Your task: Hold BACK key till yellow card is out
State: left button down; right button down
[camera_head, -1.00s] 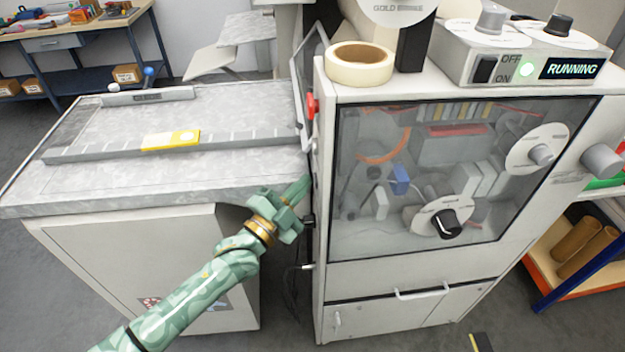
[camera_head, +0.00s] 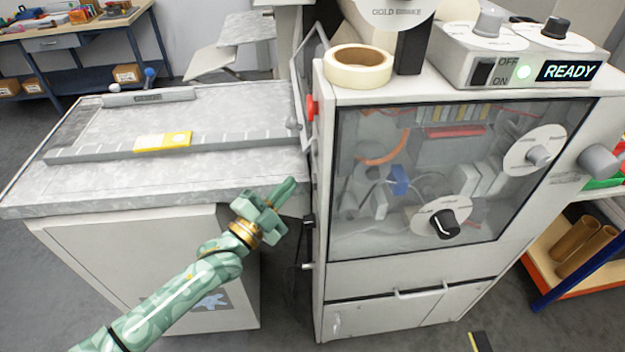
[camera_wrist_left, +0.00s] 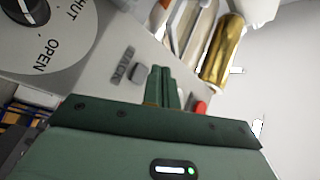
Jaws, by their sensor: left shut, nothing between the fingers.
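The yellow card (camera_head: 163,141) with a white area lies on the ruled strip of the grey side table, clear of the machine. My left gripper (camera_head: 289,188) is shut and empty, with its tip in front of the machine's left side. In the left wrist view the shut fingers (camera_wrist_left: 163,85) show beside a small grey key (camera_wrist_left: 140,73) next to a label that seems to read BACK (camera_wrist_left: 122,68). The key is not under the fingers in that view; I cannot tell the exact gap. My right gripper is not in view.
The machine (camera_head: 415,270) has a clear front window and a display (camera_head: 568,70) reading READY. A red button (camera_head: 311,107) is on its left edge. A tape roll (camera_head: 358,68) sits on top. A SHUT/OPEN dial (camera_wrist_left: 30,12) is near my left wrist.

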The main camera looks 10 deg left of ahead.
pick_arm(q)
jog(key=shift+s+a, duration=0.25)
jog(key=shift+a, duration=0.6)
jog(key=shift+s+a, duration=0.25)
jog(key=shift+a, duration=0.55)
